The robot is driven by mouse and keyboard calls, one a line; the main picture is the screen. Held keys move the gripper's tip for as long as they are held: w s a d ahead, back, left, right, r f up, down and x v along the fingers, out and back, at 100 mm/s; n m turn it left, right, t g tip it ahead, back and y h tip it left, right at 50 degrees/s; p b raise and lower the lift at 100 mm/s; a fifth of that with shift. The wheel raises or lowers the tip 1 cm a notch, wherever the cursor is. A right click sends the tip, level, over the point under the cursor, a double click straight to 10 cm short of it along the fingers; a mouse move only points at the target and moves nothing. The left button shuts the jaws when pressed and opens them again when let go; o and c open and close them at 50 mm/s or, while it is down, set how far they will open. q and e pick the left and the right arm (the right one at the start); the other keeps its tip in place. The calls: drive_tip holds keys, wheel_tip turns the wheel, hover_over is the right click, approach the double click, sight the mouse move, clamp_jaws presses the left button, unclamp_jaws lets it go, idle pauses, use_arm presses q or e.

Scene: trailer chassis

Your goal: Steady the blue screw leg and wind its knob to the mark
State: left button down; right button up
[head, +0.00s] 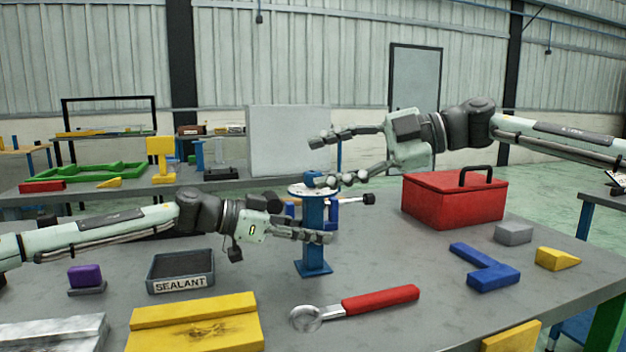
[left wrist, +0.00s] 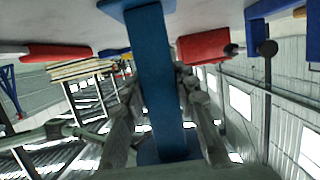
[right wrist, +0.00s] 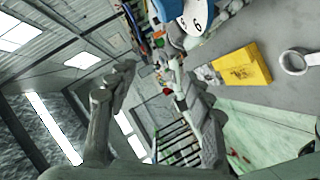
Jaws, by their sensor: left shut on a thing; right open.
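The blue screw leg (head: 313,245) stands upright on a square blue foot on the grey table. A white numbered dial (head: 297,189) sits at its top, with the blue knob (head: 315,171) above it. My left gripper (head: 316,236) is shut on the leg's column below the dial; the left wrist view shows the column (left wrist: 160,75) between its fingers. My right gripper (head: 320,160) is open at knob height, its fingers apart near the knob. The right wrist view shows part of the dial (right wrist: 197,16) at the top edge. The mark cannot be made out.
A red toolbox (head: 450,205) stands right of the leg. A red-handled ring tool (head: 380,299) lies in front. A sealant tray (head: 181,272) and a yellow block (head: 195,325) are at front left. A blue angle piece (head: 486,268) lies at right. Bare table surrounds the foot.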

drive_tip(key=w+d+f+m+t+y, duration=0.15)
drive_tip(key=d+f+m+t, duration=0.55)
drive_tip(key=m, duration=0.7)
drive_tip(key=shift+g, duration=0.4)
drive_tip(key=x, duration=0.3)
drive_tip(key=r+x, duration=0.1)
drive_tip(key=x, duration=0.3)
drive_tip(key=r+x, duration=0.1)
drive_tip(key=x, duration=0.3)
drive_tip(key=shift+w+d+r, duration=0.1)
drive_tip(key=shift+w+d, duration=0.05)
drive_tip(key=shift+c, duration=0.6)
clamp_jaws()
